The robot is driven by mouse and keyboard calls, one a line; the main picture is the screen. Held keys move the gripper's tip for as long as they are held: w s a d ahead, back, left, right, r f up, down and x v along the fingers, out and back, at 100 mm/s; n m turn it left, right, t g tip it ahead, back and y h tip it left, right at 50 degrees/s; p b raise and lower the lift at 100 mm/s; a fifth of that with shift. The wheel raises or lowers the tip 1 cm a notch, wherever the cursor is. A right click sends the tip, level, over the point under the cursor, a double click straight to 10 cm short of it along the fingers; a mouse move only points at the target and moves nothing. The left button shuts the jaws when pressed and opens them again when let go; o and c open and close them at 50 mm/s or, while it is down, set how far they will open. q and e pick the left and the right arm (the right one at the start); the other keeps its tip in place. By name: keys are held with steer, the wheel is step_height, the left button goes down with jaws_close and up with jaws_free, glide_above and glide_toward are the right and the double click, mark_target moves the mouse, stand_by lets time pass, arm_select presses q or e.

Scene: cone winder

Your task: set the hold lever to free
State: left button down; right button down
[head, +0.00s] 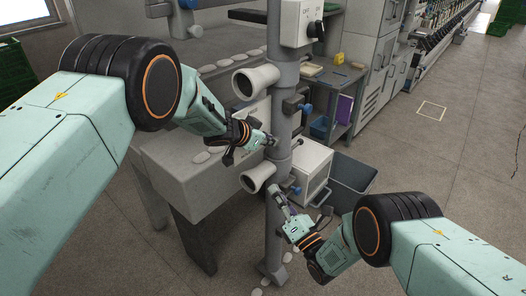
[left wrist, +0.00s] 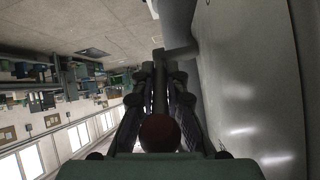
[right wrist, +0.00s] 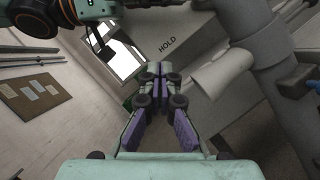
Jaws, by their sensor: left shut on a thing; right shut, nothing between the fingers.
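The hold lever (left wrist: 160,85) shows in the left wrist view as a grey rod with a dark reddish-brown ball end, between my left fingers. My left gripper (head: 268,139) is shut on it beside the grey post (head: 284,90). In the head view the lever is too small and covered to make out its setting. My right gripper (head: 282,203) is shut and empty, low beside the post. In the right wrist view its closed fingertips (right wrist: 159,68) point toward a grey panel (right wrist: 205,30) marked "HOLD". No "free" marking is readable.
Two pale funnel-like tubes stick out from the post, an upper one (head: 254,81) and a lower one (head: 257,176). A switch box (head: 300,20) sits at the top. A white box (head: 312,163) and a dark bin (head: 352,182) stand behind. Floor at the right is clear.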

arm_select(q)
steer(key=shift+w+r, duration=0.15)
steer(key=shift+r, duration=0.1)
arm_select(e)
steer(key=w+a+r+n+y, duration=0.1)
steer(key=w+a+r, duration=0.3)
steer(key=w+r, duration=0.3)
steer(key=shift+w+a+r, duration=0.25)
steer(key=shift+w+r, duration=0.15)
steer(key=shift+w, duration=0.45)
